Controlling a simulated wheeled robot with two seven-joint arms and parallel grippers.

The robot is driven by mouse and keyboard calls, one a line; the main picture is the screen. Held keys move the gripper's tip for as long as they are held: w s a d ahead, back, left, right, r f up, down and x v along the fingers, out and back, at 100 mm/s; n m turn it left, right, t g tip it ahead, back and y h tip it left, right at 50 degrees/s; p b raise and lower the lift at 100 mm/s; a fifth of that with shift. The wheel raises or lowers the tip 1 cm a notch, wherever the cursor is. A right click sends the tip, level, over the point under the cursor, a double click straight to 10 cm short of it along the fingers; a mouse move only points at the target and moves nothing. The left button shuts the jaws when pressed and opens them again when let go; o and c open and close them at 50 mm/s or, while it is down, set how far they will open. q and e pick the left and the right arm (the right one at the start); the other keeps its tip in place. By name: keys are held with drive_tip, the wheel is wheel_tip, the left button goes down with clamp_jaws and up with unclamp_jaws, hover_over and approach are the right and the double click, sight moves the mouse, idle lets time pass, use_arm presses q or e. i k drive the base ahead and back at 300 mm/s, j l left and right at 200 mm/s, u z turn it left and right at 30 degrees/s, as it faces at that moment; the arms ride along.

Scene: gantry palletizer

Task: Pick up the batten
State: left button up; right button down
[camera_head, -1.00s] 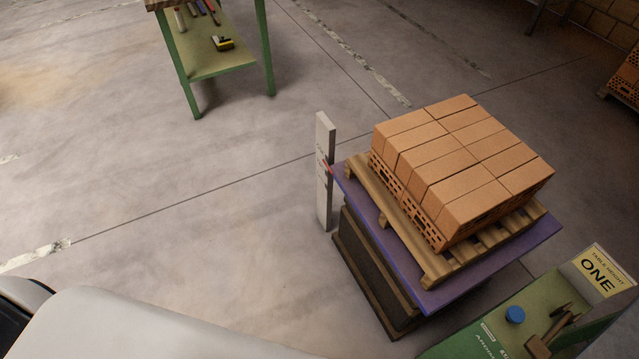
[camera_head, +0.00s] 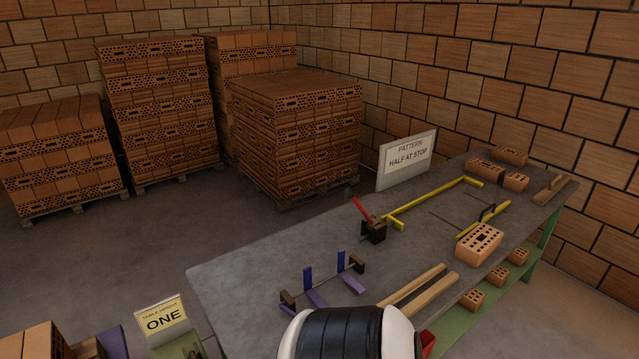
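Two long pale wooden strips that look like battens lie side by side on the grey workbench (camera_head: 235,290), near its front edge. The left strip (camera_head: 413,284) and the right strip (camera_head: 434,293) run away from me, with a narrow gap between them. Their near ends are close to a black and white part of my own arm, which covers the front of the bench. Neither of my grippers shows in the head view. I cannot tell which strip is the batten.
A purple-and-black clamp jig (camera_head: 322,285), a yellow frame (camera_head: 430,204) and a red-handled black tool (camera_head: 372,228) stand on the bench. A brick (camera_head: 479,243) sits right of the strips. A "Half at stop" sign (camera_head: 407,160) stands behind. Brick stacks (camera_head: 295,135) fill the back.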

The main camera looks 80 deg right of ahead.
sight(418, 302)
drive_tip(key=l+z, duration=0.1)
drive_tip(key=z, duration=3.45)
